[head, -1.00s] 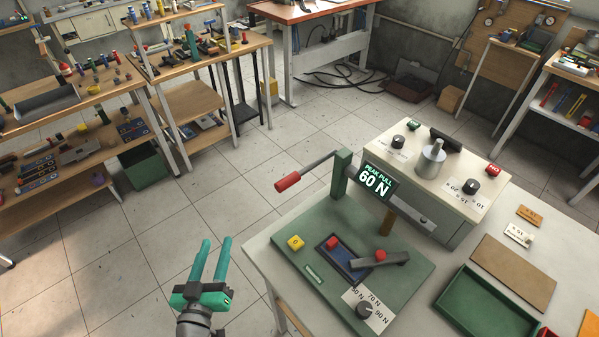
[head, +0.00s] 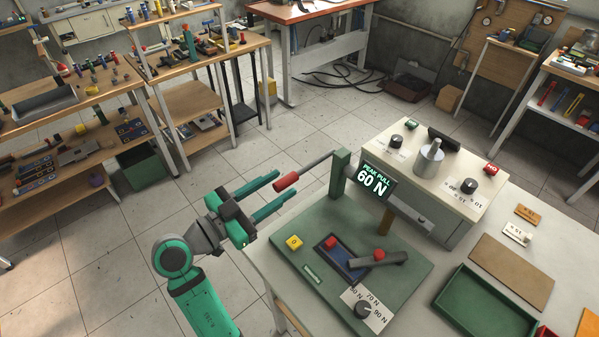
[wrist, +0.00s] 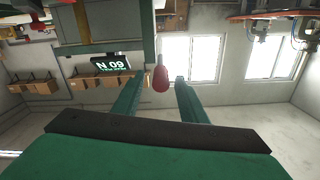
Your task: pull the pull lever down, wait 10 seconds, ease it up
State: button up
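The pull lever is a grey rod with a red grip (head: 286,182) at its left end, fixed to a green post (head: 340,176) on the press. It tilts slightly, with the grip lower than the post end. My gripper (head: 277,187) is open, its two teal fingers reaching toward the red grip from the left. In the wrist view the red grip (wrist: 161,79) shows between the spread fingertips, and I cannot tell whether either finger touches it. A display (head: 374,180) on the press reads "PEAK PULL 60 N".
The press's green base (head: 400,285) carries a yellow button (head: 294,242), a red-knobbed part and a dial (head: 363,309). A cream control box (head: 450,180) stands behind. A green tray (head: 485,305) lies at the right. Open floor lies left of the table.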

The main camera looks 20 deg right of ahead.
aim_at(300, 172)
jog(key=x, duration=0.7)
jog(key=shift+w, duration=0.1)
grip_shut()
